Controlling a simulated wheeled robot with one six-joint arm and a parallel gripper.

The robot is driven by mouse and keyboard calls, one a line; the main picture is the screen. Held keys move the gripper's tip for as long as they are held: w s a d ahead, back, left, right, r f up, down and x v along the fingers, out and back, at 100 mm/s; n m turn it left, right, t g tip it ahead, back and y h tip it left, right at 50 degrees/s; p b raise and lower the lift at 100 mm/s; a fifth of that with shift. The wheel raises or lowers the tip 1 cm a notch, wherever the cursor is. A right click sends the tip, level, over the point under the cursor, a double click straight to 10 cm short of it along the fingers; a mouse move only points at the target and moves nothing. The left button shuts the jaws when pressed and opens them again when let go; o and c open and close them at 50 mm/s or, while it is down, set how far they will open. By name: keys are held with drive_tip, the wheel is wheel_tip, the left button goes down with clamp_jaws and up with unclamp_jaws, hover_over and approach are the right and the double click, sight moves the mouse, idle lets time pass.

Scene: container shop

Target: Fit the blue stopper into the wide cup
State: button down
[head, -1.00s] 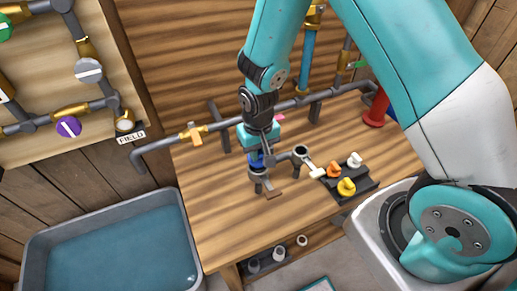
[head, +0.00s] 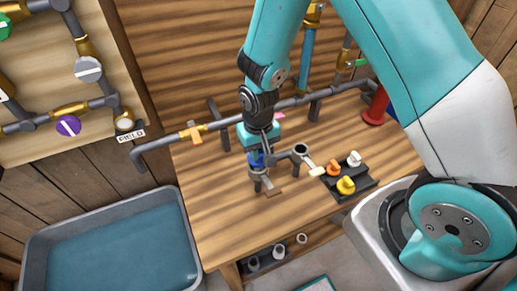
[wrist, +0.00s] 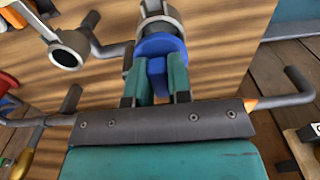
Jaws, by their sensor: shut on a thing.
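My gripper (wrist: 154,88) is shut on the blue stopper (wrist: 158,44), whose blue disc and grip tab show between the teal fingers in the wrist view. In the head view the blue stopper (head: 256,159) is just below my gripper (head: 263,150), over a grey cup (head: 256,172) on the bench stand. In the wrist view that grey cup (wrist: 157,12) is right behind the stopper, which hides part of it. I cannot tell whether the stopper is seated in it or just above. A second grey cup (wrist: 68,48) with an open dark mouth stands beside it, also in the head view (head: 301,150).
A dark tray (head: 350,186) with orange, yellow and white stoppers lies right of the cups. A grey pipe (head: 228,122) runs behind them. A blue water tub (head: 110,245) stands at the left. The bench's front left is clear.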

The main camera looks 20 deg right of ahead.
drive_tip(key=shift+f+b, duration=1.1)
drive_tip(key=shift+f, duration=0.35)
idle(1.0)
drive_tip(key=c, duration=1)
unclamp_jaws()
drive_tip(key=shift+r, duration=0.1)
wheel_tip(320, 180, up, 17)
drive_tip(key=b, duration=0.2)
drive_tip(key=shift+r+b, duration=0.15)
drive_tip(key=shift+b, duration=0.15)
drive_tip(key=s+a+r+n+y, duration=0.1)
drive_tip(key=s+r+n, duration=0.1)
drive_tip(key=s, duration=0.4)
drive_tip(key=s+a+r+n+y+b, duration=0.1)
drive_tip(key=s+a+r+n, duration=0.1)
drive_tip(key=s, duration=0.4)
drive_tip(key=s+a+r+n+y, duration=0.1)
drive_tip(key=s+r+n+y, duration=0.1)
drive_tip(key=s, duration=0.4)
drive_tip(key=shift+s+a+r+n, duration=0.15)
drive_tip(key=shift+a+r+n, duration=0.2)
drive_tip(key=shift+n, duration=0.25)
